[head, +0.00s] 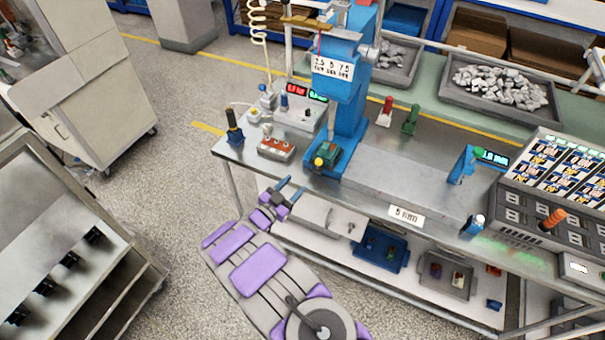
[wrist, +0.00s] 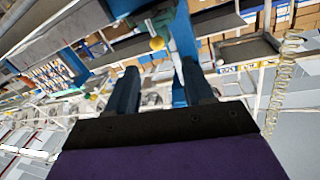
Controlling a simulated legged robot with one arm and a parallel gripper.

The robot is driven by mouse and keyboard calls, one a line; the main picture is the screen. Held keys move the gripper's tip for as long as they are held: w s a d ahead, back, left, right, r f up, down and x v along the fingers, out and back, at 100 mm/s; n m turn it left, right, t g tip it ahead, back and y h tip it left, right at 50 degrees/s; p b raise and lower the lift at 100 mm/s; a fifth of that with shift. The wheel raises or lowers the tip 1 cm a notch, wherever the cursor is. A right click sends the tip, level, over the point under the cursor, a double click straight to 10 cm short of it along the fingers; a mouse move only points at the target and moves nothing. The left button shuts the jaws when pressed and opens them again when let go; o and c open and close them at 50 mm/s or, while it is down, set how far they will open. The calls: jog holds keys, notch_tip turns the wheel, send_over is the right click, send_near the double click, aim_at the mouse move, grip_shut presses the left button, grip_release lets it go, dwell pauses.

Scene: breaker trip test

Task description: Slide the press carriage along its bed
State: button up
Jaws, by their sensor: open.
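The blue press (head: 343,100) stands at the near edge of the workbench. At its foot is a green carriage block (head: 329,152) with a yellow knob (head: 319,161), sitting on a blue bed (head: 312,171). My gripper (head: 291,188) is open and empty, in front of the bench edge, near the bed and apart from the carriage. In the wrist view my gripper's two blue fingers (wrist: 160,88) stand wide apart. The yellow knob (wrist: 157,43) and part of the green carriage (wrist: 165,20) show beyond them. Much of the bed is hard to make out there.
On the workbench (head: 440,144), a red-topped block (head: 276,149) and a dark-blue post (head: 234,128) stand left of the press. A long grey slab (head: 410,185) lies to its right. A lower shelf (head: 340,251) holds blue and grey trays. Floor on the left is clear between cabinets.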

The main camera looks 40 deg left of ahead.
jog(key=shift+s+d, duration=0.15)
jog(key=shift+s, duration=1.8)
